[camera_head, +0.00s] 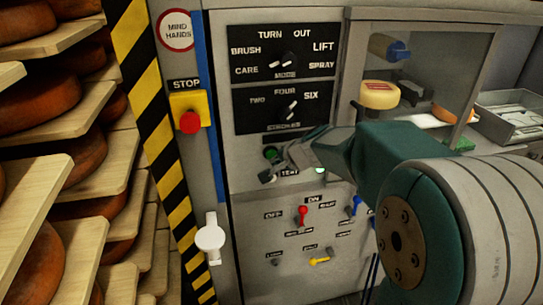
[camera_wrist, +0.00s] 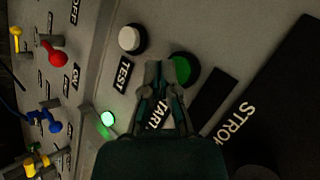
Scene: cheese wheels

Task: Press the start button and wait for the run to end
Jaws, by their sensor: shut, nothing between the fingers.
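The green start button (camera_head: 271,154) sits on the grey panel below the dial plates. It shows in the wrist view (camera_wrist: 184,70) just right of my fingertips, its left edge partly hidden by them. The START label (camera_wrist: 158,116) is partly covered by my fingers. My gripper (camera_head: 287,161) is shut and empty, with its tips close to the panel beside the green button. I cannot tell whether they touch it. A white button (camera_wrist: 131,38) by the TEST label is left of the tips. A small green lamp (camera_wrist: 107,118) glows; it also shows in the head view (camera_head: 320,183).
A red stop button (camera_head: 190,122) on a yellow box is left of the panel. Mode (camera_head: 287,62) and strokes (camera_head: 290,108) knobs are above. Coloured levers (camera_head: 303,215) are below. Cheese shelves (camera_head: 70,190) fill the left. A cheese wheel (camera_head: 380,95) stands in the machine.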

